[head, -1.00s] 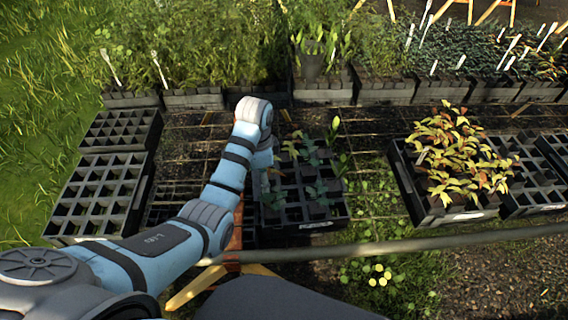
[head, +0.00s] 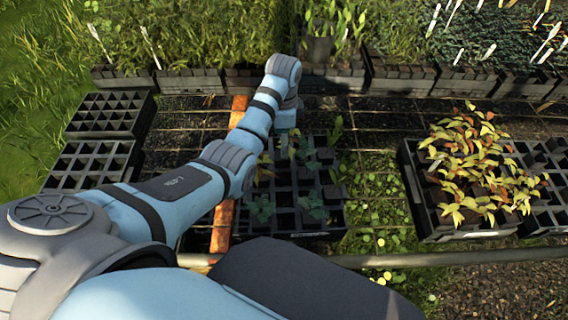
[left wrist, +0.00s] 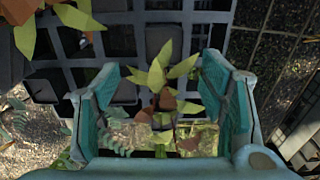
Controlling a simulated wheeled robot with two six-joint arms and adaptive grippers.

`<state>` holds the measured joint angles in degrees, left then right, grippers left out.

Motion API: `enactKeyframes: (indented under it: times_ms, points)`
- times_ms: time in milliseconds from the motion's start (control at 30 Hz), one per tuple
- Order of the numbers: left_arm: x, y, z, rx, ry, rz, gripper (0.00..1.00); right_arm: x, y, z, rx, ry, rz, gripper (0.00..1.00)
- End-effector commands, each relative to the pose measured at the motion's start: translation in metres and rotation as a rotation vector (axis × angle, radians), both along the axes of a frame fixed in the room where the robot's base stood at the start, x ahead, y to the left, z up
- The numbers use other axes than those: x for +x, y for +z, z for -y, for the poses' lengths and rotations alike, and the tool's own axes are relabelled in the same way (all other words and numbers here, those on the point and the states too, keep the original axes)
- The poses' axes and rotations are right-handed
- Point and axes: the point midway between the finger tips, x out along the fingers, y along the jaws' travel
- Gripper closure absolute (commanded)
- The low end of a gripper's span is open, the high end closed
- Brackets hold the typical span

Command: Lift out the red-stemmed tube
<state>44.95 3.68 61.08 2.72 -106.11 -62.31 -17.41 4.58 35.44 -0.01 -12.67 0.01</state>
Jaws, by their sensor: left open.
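A black tube tray (head: 300,232) stands below my left arm in the head view, with several small plants in its cells. My left gripper (left wrist: 165,105) is open in the left wrist view, its teal pads on either side of a plant (left wrist: 157,76) with yellow-green leaves and reddish-brown parts. The plant is not clamped. Whether its stem is red I cannot tell. In the head view my left gripper (head: 286,128) is over the far part of the tray, its fingertips hard to make out. My right gripper is not in view.
An orange-brown plant (left wrist: 20,10) stands close by at the upper left of the wrist view. A tray of yellow-leaved plants (head: 437,232) is to the right, and empty trays (head: 92,165) are to the left. Planted boxes (head: 320,82) line the back. A grey rail (head: 450,259) crosses in front.

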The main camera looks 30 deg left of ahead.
Motion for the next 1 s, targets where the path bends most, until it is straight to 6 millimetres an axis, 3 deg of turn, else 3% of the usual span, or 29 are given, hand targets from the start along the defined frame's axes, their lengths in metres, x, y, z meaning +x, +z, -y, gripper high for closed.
enactKeyframes:
  times_ms: [33, 167, 400, 667, 1000]
  points:
    - [-0.001, -0.013, -0.001, 0.000, 0.002, -0.002, 0.35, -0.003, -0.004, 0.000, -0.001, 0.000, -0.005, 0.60]
    - [-0.001, -0.029, -0.002, 0.000, 0.002, -0.001, 0.35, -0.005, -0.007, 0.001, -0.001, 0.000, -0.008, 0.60]
    - [0.000, -0.073, -0.004, 0.000, -0.001, -0.001, 0.35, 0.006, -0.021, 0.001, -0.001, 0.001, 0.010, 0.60]
    - [0.001, -0.078, -0.004, 0.000, -0.002, 0.001, 0.35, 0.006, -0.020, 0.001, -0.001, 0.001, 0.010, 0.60]
    - [0.001, -0.077, -0.003, 0.000, -0.002, 0.001, 0.90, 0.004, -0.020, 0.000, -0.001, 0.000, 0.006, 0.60]
